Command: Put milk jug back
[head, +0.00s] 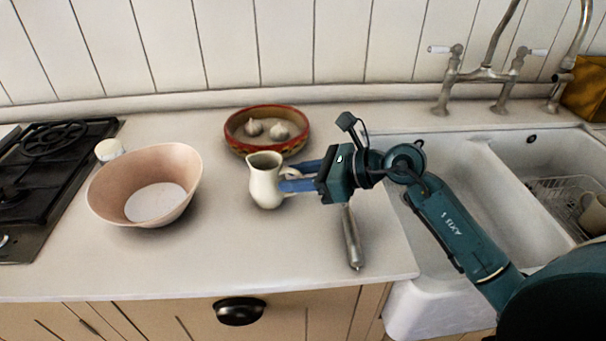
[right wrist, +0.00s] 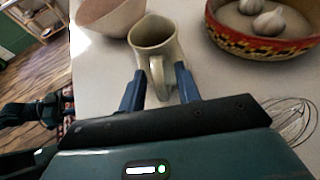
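The milk jug (head: 265,183) is cream-coloured and stands upright on the counter, between the pink bowl and the sink. In the right wrist view the jug (right wrist: 156,40) shows its handle (right wrist: 157,76) facing my gripper. My right gripper (head: 290,178) reaches in from the right at the jug's handle side. Its two blue fingers (right wrist: 160,75) are apart, one on each side of the handle, with gaps visible. I cannot tell whether the fingertips touch the jug body.
A pink bowl (head: 124,180) stands left of the jug. A patterned red dish (head: 238,143) with garlic is behind it. A whisk (head: 352,240) lies below my right gripper. The hob (head: 55,170) is far left, the double sink (head: 455,165) right. The front counter is clear.

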